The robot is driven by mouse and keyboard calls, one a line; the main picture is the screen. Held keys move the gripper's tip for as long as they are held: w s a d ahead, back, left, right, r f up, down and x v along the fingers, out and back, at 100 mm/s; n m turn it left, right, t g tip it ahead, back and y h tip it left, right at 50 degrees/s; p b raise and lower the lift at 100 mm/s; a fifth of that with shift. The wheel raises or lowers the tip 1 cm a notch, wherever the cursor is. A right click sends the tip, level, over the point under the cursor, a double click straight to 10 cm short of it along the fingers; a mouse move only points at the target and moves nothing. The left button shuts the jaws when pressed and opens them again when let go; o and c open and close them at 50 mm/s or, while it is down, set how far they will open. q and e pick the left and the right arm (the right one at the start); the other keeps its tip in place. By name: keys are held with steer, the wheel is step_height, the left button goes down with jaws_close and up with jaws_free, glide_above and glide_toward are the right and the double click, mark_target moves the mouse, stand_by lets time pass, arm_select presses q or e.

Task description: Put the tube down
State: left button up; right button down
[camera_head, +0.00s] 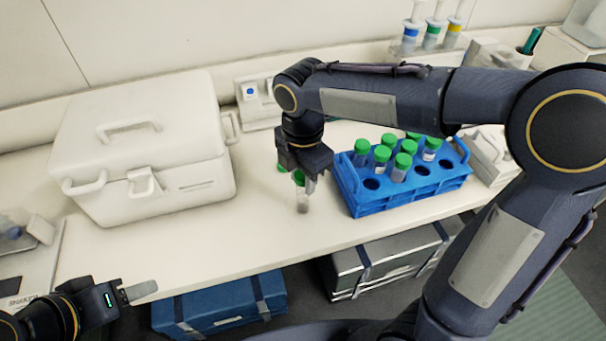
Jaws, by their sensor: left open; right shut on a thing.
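A clear tube with a green cap (302,198) is held upright in my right gripper (303,172), which points down over the bench left of the rack. I cannot tell whether the tube's lower end touches the bench top. A second green cap shows just left of the gripper, mostly hidden by it. The blue rack (378,203) holds several green-capped tubes and has empty holes along its front row. My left gripper (138,291) is open and empty at the lower left, in front of the bench edge.
A white lidded box (145,150) stands on the bench (262,238) at the left. A small white device (258,103) stands behind my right gripper. Several colour-banded tubes (432,38) stand at the back right. Blue (222,303) and grey cases lie under the bench. Bench space between box and rack is mostly clear.

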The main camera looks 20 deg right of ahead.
steer(key=c, duration=1.1)
jaws_free()
steer(key=shift+f, duration=0.1)
steer(key=shift+o, duration=0.2)
step_height(320, 180, up, 12)
steer(key=p, duration=0.1)
steer(key=s+d+f+m+t+y, duration=0.2)
steer(key=s+d+f+m, duration=0.2)
steer(key=s+m, duration=0.4)
steer(key=s+d+f+m+t+y, duration=0.1)
steer(key=s+d+f+m+t, duration=0.2)
steer(key=m, duration=1.3)
steer(key=s+d+f, duration=0.2)
steer(key=s+f, duration=0.1)
steer(key=s, duration=0.2)
steer(key=shift+s+f+m+t+y, duration=0.2)
steer(key=shift+m+t+y, duration=0.1)
steer(key=shift+m+y, duration=0.1)
steer(key=shift+d, duration=0.1)
